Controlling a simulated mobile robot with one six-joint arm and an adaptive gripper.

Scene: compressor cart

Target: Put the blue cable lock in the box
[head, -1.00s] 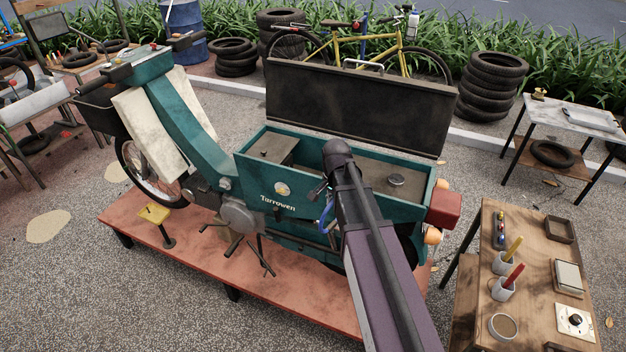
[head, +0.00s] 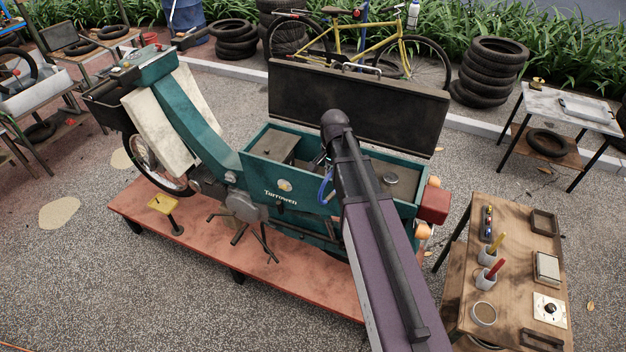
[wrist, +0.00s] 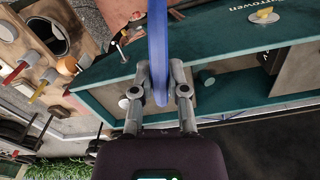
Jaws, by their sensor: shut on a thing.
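The blue cable lock (head: 325,187) is a blue loop. In the wrist view the lock (wrist: 158,45) is a thick blue band running up from between my fingers. My gripper (wrist: 160,95) is shut on it. In the head view the lock shows at the left of my arm, against the box's front wall, partly hidden by the arm. The box (head: 265,178) is the open teal compartment on the scooter, with its dark lid (head: 355,102) raised behind. The box wall (wrist: 225,45) crosses the wrist view. My arm hides the middle of the box.
The scooter stands on a red platform (head: 200,237). A wooden table (head: 515,265) with cups and small trays stands at the right. Tyres (head: 490,70) are stacked behind.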

